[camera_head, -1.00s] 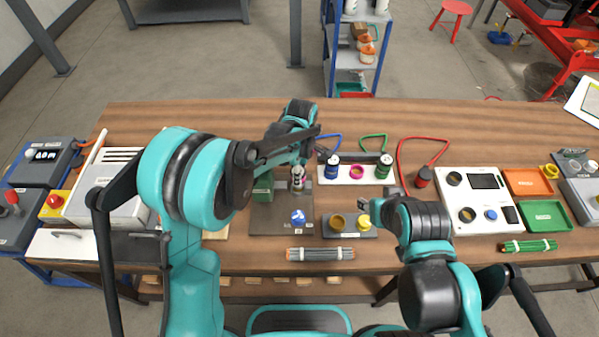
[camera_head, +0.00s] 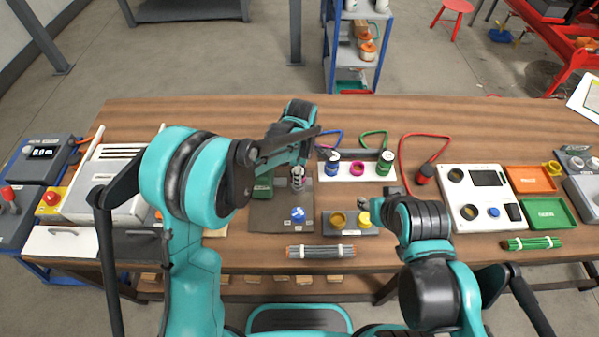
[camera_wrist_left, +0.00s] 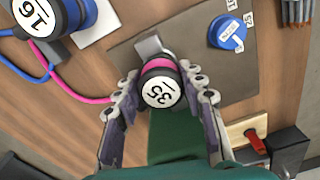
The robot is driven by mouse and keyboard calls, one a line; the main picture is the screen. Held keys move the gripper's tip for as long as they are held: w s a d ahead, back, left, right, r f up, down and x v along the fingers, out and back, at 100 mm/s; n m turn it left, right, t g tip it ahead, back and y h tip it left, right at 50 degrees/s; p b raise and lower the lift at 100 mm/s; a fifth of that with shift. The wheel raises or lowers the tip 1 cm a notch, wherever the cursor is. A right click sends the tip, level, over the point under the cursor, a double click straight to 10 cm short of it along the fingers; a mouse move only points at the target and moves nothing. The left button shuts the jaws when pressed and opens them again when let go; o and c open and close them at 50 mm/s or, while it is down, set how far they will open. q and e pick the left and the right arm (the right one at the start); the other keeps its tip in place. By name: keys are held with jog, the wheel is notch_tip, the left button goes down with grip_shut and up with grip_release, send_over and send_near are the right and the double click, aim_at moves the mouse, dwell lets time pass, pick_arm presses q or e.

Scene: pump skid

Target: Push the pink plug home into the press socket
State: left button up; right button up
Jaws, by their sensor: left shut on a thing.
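The pink plug (camera_wrist_left: 160,90), dark with a pink band and a white "35" label facing the camera, is between the fingers of my left gripper (camera_wrist_left: 161,84) in the left wrist view. My left gripper is shut on it. In the head view that gripper (camera_head: 298,178) is over the dark base plate (camera_head: 262,217), beside a green block (camera_head: 263,187). A grey metal bracket (camera_wrist_left: 150,46) stands by the plug. The press socket is hidden beneath the plug, so I cannot tell how deep it sits. My right gripper (camera_head: 364,202) is near the yellow part; its opening is unclear.
A white rack holds a blue plug (camera_head: 332,165), a pink ring (camera_head: 357,168) and a green plug (camera_head: 384,163). A blue knob (camera_head: 298,214) sits on the base plate. A grey cable bundle (camera_head: 320,251) lies in front. A pink cable (camera_wrist_left: 92,98) runs left from the plug.

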pick_arm(q)
jog(key=shift+f+b, duration=0.4)
jog(key=shift+f, duration=0.15)
jog(key=o, duration=1.4)
jog(key=shift+c, duration=0.2)
jog(key=shift+r, duration=0.1)
notch_tip(320, 180, up, 12)
jog(key=shift+d+f, duration=0.1)
jog(key=shift+d, duration=0.05)
